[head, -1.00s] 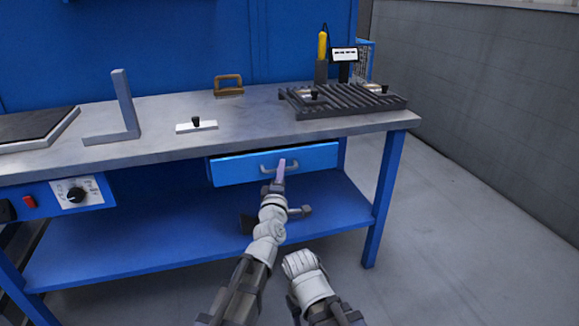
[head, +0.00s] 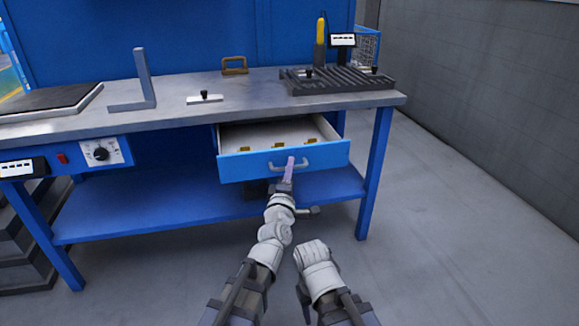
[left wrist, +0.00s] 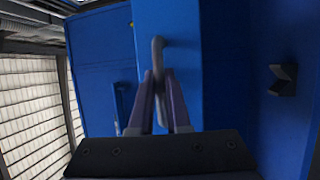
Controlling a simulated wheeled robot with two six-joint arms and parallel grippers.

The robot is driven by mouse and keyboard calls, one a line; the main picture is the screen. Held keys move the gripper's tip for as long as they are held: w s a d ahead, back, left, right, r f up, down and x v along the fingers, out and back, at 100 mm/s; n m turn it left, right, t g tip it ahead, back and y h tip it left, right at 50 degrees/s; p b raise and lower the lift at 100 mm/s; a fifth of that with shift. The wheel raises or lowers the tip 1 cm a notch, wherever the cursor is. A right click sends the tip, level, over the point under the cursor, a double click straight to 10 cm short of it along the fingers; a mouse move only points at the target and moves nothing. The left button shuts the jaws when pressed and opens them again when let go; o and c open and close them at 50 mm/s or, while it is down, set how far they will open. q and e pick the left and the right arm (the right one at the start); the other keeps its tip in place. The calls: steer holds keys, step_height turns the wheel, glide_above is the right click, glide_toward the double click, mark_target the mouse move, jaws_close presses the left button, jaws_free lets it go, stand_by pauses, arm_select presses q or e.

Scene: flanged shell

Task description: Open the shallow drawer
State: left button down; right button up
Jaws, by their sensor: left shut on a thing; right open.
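The shallow blue drawer (head: 240,166) under the bench top stands pulled out. Its pale interior shows, with several small yellow-brown pieces along the inside of its front. My left gripper (head: 290,164) is shut on the grey bar handle (head: 273,167) at the middle of the drawer front. In the left wrist view the handle (left wrist: 158,55) runs between the two purple-grey fingers (left wrist: 160,95). My right gripper (head: 313,250) is low in the head view, in front of the bench and apart from the drawer; its fingers are hard to make out.
The workbench top (head: 180,112) carries an angle bracket (head: 143,85), a slotted plate (head: 335,82), a brown handle (head: 235,66) and a small white piece (head: 205,99). A blue lower shelf (head: 130,210) lies below. The floor (head: 450,220) at right is clear.

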arm_select(q)
steer(key=shift+s, duration=0.25)
steer(key=c, duration=1.2)
jaws_free()
steer(key=shift+o, duration=0.2)
steer(key=shift+r, duration=0.1)
